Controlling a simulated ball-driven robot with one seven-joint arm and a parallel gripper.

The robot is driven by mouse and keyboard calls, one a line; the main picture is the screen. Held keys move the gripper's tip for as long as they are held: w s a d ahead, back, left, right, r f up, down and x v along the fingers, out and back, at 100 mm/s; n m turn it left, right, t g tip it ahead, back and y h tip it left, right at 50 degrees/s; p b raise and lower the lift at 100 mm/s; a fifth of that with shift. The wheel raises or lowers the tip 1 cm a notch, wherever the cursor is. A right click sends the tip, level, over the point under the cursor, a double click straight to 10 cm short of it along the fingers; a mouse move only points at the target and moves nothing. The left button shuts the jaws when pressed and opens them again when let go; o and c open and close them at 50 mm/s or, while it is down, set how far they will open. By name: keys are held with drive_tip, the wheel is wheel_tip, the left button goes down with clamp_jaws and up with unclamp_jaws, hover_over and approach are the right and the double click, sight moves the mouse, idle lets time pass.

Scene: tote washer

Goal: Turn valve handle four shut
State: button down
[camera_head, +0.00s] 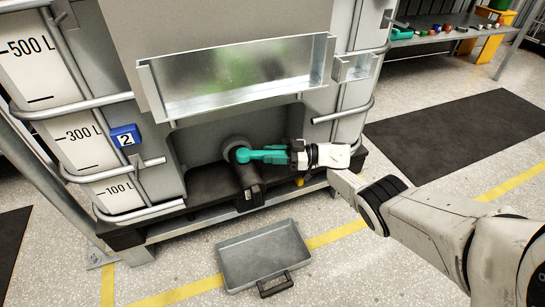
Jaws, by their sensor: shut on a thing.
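A teal valve handle (262,155) points right, roughly level, from a dark grey valve (247,180) low on the front of a tank. My gripper (288,154) comes in from the right and is shut on the outer end of the handle. The jaws hide that end. The tank carries a blue plate with the number 2 (125,136); I see no plate marked 4. Whether the valve is open or shut inside cannot be told.
A grey tray (264,258) lies on the floor below the valve. A metal trough (235,82) juts out above it. Tubular rails (130,212) frame the tank. A dark mat (460,133) and a shelf of small parts (455,33) are at right.

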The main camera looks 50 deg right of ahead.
sight(273, 152)
drive_tip(key=c, duration=0.9)
unclamp_jaws()
drive_tip(key=shift+r, duration=0.1)
wheel_tip(273, 152, up, 4)
drive_tip(key=p, duration=0.3)
drive_tip(key=shift+s+p, duration=0.1)
drive_tip(key=shift+p, duration=0.2)
drive_tip(key=shift+s+a+r+p, duration=0.85)
drive_tip(key=shift+s+r+p, duration=0.6)
drive_tip(key=shift+s+p, duration=0.75)
drive_tip(key=shift+s+a+r+p, duration=0.85)
drive_tip(key=shift+s+r+p, duration=0.65)
drive_tip(key=shift+s+p, duration=0.6)
drive_tip(key=shift+s+a+r+p, duration=0.85)
drive_tip(key=shift+s+r+p, duration=0.6)
drive_tip(key=shift+s+p, duration=0.75)
drive_tip(key=shift+w, duration=0.1)
